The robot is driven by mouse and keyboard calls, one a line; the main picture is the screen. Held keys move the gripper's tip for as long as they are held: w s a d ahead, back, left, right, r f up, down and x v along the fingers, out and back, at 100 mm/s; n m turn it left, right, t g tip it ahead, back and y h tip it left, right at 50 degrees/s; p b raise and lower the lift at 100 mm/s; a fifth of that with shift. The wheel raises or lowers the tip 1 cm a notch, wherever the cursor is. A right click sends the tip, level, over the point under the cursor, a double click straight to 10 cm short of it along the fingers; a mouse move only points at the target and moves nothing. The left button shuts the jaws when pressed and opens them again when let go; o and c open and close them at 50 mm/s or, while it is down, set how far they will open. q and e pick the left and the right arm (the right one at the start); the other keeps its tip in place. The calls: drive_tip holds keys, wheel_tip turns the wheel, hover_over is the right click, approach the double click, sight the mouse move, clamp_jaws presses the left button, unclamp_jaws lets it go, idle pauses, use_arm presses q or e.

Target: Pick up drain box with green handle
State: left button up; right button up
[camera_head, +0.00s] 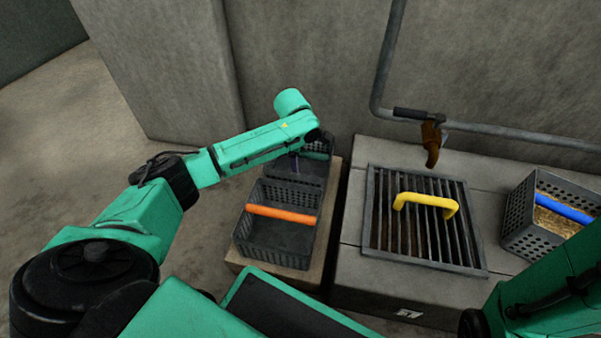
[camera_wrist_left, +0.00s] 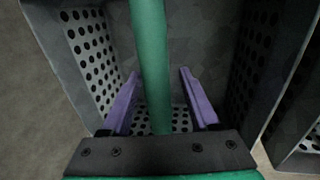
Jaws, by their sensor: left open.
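The drain box with the green handle fills the left wrist view, with dark perforated walls (camera_wrist_left: 92,50). Its green handle (camera_wrist_left: 150,45) runs lengthwise down the middle of that view. My left gripper (camera_wrist_left: 158,73) is open, with one purple finger on each side of the handle and a gap on both sides. In the head view the box (camera_head: 318,146) stands behind the orange-handled box, and my left arm hides its handle. My left gripper (camera_head: 295,165) is mostly hidden there, pointing down at the box. My right gripper is out of view.
A drain box with an orange handle (camera_head: 283,214) stands in front on the same low block. To the right are a floor grate with a yellow handle (camera_head: 425,202) and a blue-handled box (camera_head: 532,217) holding grain.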

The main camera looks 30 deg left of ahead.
use_arm(q)
drive_tip(key=shift+r, duration=0.2)
clamp_jaws()
idle(1.1)
